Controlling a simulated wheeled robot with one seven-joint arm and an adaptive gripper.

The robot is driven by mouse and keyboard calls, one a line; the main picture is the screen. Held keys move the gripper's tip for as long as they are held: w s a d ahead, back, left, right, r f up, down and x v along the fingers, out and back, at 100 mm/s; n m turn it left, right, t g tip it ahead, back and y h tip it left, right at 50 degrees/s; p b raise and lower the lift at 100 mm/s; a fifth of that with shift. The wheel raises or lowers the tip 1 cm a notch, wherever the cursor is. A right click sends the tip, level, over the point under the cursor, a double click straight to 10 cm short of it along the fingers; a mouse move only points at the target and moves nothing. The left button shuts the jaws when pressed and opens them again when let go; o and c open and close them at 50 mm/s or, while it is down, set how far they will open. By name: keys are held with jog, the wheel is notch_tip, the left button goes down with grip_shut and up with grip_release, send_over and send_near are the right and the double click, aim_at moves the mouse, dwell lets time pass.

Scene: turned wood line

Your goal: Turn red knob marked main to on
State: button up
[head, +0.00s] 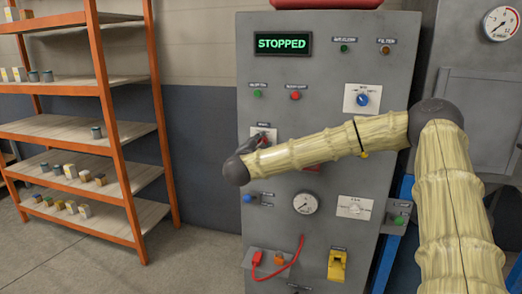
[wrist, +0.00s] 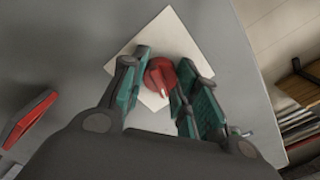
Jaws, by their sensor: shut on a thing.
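The red knob (wrist: 160,77) sits on a square white plate (wrist: 182,38) on the grey cabinet front. My gripper (wrist: 163,84) has one green-padded finger on each side of the knob and is shut on it. A white mark shows on the knob, toward the bottom of the wrist view. In the head view the plate (head: 254,134) is at the cabinet's left under a small label, and my wrist covers part of it. The on and off markings cannot be read.
The cabinet (head: 345,265) also carries a green "STOPPED" display (head: 284,44), a blue knob (head: 362,99), a gauge (head: 305,203) and a red cable (head: 292,267). A red handle (wrist: 28,119) is left of my gripper in the wrist view. Orange shelves (head: 112,120) stand left, with clear floor between.

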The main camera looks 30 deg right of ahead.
jog(key=shift+f+m+b, duration=0.2)
jog(key=shift+m+b, duration=0.65)
jog(key=shift+m, duration=0.25)
jog(key=o, duration=1)
jog(key=shift+s+r, duration=0.1)
jog(key=shift+o, duration=0.2)
jog(key=v, duration=1.1)
jog(key=shift+s+a, duration=0.3)
